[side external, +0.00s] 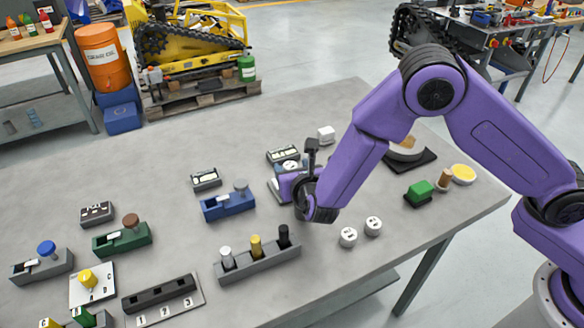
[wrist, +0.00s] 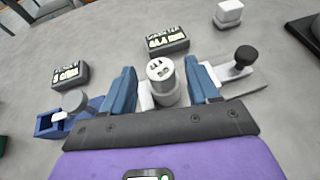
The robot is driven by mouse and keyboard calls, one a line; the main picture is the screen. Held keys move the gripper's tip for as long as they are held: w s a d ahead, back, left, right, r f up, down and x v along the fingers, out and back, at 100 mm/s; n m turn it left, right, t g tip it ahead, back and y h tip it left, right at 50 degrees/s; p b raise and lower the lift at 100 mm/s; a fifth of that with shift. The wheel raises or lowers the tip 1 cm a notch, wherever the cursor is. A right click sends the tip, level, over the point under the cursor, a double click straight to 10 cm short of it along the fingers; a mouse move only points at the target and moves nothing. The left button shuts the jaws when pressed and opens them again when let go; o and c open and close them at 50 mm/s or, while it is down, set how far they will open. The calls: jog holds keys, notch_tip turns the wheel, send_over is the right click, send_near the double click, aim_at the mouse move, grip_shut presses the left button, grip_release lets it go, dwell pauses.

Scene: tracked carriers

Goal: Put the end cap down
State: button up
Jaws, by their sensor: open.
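A white cylindrical cap with dark marks on its top (wrist: 160,69) is upright between the fingers of my gripper (wrist: 160,78) in the wrist view. I take it to be the end cap. My gripper is open, with a blue finger on each side of the cap. A pale fixture with a black knob (wrist: 244,58) is around or just behind it; my gripper hides where the cap rests. In the side view my gripper (side external: 287,187) is low over this fixture, and the cap's top (side external: 290,165) shows just behind it.
Two similar white caps (side external: 348,237) (side external: 374,226) stand on the table to the right. A display box (wrist: 167,41) is just behind the cap. A blue fixture (side external: 228,205) is to the left, and a grey rack with several pegs (side external: 258,265) is in front. A white block (side external: 326,134) stands behind.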

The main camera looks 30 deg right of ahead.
jog(key=v, duration=1.1)
jog(key=s+d+r+m+g+h, duration=0.1)
jog(key=s+d+r+m+g, duration=0.15)
jog(key=d+m, duration=0.4)
jog(key=s+d+r+m+g+h, duration=0.2)
jog(key=s+d+m+g, duration=0.15)
jog(key=d, duration=0.55)
jog(key=s+d+r+m+g+y, duration=0.1)
jog(key=s+d+m+g+y, duration=0.2)
jog(key=s, duration=0.6)
jog(key=s+d+r+m+g+y, duration=0.2)
jog(key=s+d+m+g+y, duration=0.1)
jog(key=s+d+m, duration=0.3)
jog(key=s+m+g, duration=0.1)
jog(key=s+m, duration=0.1)
jog(key=s, duration=0.2)
jog(key=shift+r, duration=0.15)
